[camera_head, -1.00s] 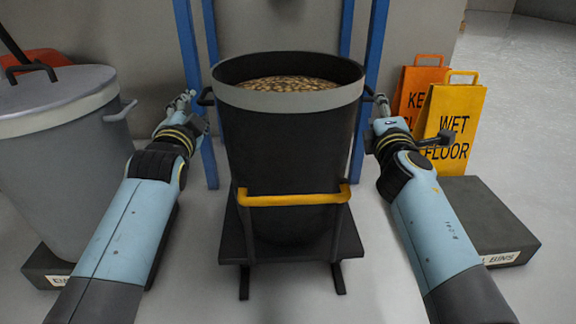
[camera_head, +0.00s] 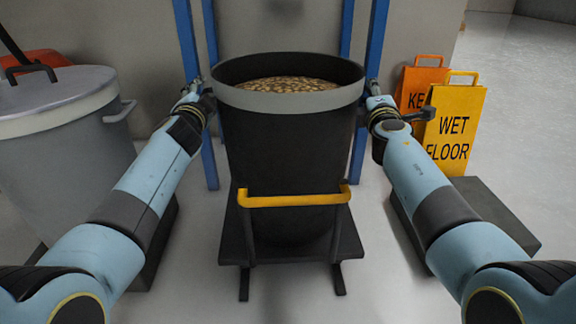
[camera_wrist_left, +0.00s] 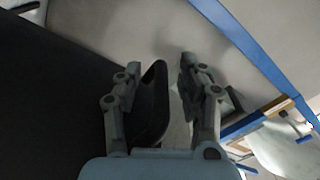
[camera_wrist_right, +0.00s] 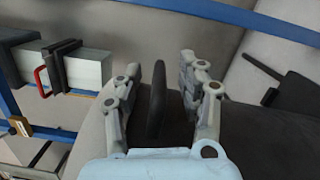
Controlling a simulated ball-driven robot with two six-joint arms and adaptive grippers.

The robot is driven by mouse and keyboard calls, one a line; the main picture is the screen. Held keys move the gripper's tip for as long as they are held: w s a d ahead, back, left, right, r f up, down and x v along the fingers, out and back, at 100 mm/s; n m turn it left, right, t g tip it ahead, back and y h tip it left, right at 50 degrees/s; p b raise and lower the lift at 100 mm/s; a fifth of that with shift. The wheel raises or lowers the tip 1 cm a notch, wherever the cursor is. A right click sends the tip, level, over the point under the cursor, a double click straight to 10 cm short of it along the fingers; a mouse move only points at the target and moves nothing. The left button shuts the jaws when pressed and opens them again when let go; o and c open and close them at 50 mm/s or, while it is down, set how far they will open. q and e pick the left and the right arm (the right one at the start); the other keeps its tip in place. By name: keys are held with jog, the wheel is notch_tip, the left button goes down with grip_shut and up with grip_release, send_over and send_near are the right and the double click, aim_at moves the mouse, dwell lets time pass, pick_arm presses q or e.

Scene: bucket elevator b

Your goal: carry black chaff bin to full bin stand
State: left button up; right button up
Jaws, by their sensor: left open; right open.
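The black chaff bin (camera_head: 285,150), with a grey band below its rim and brown chaff near the top, stands upright on a dark low platform (camera_head: 235,245) in the middle. My left gripper (camera_head: 194,90) is open at the bin's left side. In the left wrist view, a black side handle (camera_wrist_left: 152,105) lies between its spread fingers. My right gripper (camera_head: 372,90) is open at the bin's right side. In the right wrist view, the other handle (camera_wrist_right: 157,105) lies between its fingers. The full bin stand (camera_head: 498,215) is a low black block at the right, partly hidden by my right arm.
A yellow bar (camera_head: 292,200) crosses the bin's front. Blue posts (camera_head: 357,150) stand behind it. A lidded grey bin (camera_head: 65,150) is at the left. Yellow (camera_head: 455,120) and orange (camera_head: 420,82) floor signs stand behind the full bin stand. Floor at the far right is clear.

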pick_arm(q)
grip_shut()
pick_arm(e)
grip_shut()
